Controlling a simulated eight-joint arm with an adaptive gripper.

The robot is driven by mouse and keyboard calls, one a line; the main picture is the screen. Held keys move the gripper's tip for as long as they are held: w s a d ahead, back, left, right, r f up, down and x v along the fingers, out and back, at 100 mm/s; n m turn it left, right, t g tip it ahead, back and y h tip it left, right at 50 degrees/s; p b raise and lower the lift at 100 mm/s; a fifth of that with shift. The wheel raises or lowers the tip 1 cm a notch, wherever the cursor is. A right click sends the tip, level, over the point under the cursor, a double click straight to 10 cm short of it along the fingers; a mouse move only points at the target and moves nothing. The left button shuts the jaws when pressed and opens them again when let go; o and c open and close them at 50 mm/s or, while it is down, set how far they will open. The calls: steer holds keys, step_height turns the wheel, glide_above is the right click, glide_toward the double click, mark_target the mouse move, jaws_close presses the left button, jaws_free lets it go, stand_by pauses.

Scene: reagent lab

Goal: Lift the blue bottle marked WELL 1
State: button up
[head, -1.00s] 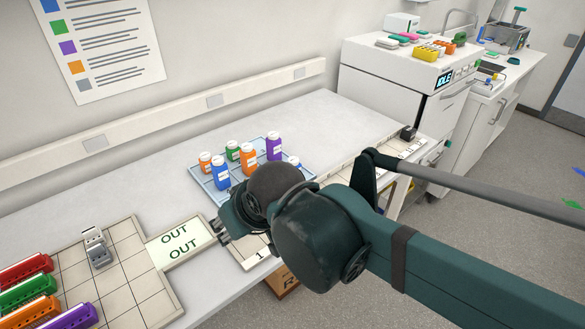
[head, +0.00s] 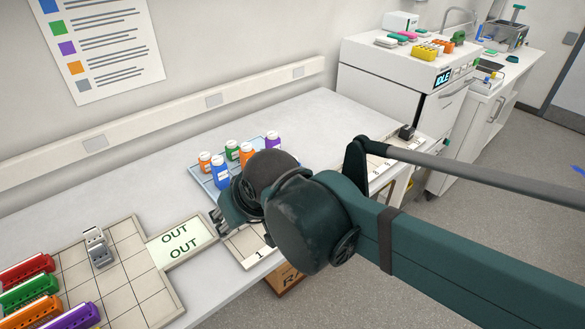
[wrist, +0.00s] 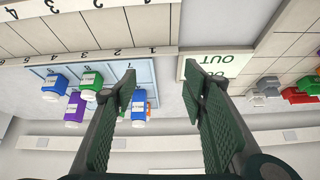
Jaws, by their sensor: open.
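A blue bottle (head: 220,174) with a white label stands upright at the front left of the bottle group on a pale blue tray (head: 199,176). In the wrist view a blue bottle (wrist: 138,110) shows just beyond my left finger, partly hidden by it. Another blue bottle (wrist: 54,87) stands farther left in that view. The labels are too small to read, so I cannot tell which is WELL 1. My gripper (wrist: 164,85) is open and empty, its fingers wide apart. In the head view my gripper (head: 217,222) is in front of the tray, apart from the bottles.
Orange (head: 205,161), green (head: 232,150) and purple (head: 272,141) bottles stand close by on the tray. An OUT plate (head: 180,241) lies left of my gripper. Coloured racks (head: 30,290) sit at the far left. The bench behind the tray is clear.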

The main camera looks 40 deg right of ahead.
steer(key=w+d+r+m+g+p, duration=0.4)
steer(key=w+d+m+p, duration=0.45)
steer(key=d, duration=0.45)
steer(key=w+d+f+m+p, duration=0.1)
steer(key=d+m+p, duration=0.1)
steer(key=d+p, duration=0.1)
steer(key=w+d+f+m+g+p, duration=0.1)
steer(key=d+m+p, duration=0.2)
steer(key=d, duration=0.3)
steer(key=w+d+m+g+p, duration=0.1)
steer(key=w+d+m+p, duration=0.1)
steer(key=d, duration=0.3)
steer(key=shift+f+m+p, duration=0.35)
steer(key=shift+f+p, duration=0.05)
steer(key=shift+p, duration=0.2)
steer(key=shift+s+d+f+m+g+p, duration=0.1)
steer(key=shift+d+f+m+g+p, duration=0.4)
steer(key=shift+d, duration=0.35)
steer(key=shift+f, duration=0.15)
steer(key=shift+f, duration=1.2)
steer(key=shift+w+f+b, duration=0.2)
steer(key=shift+f+b, duration=0.1)
steer(key=shift+f, duration=2.3)
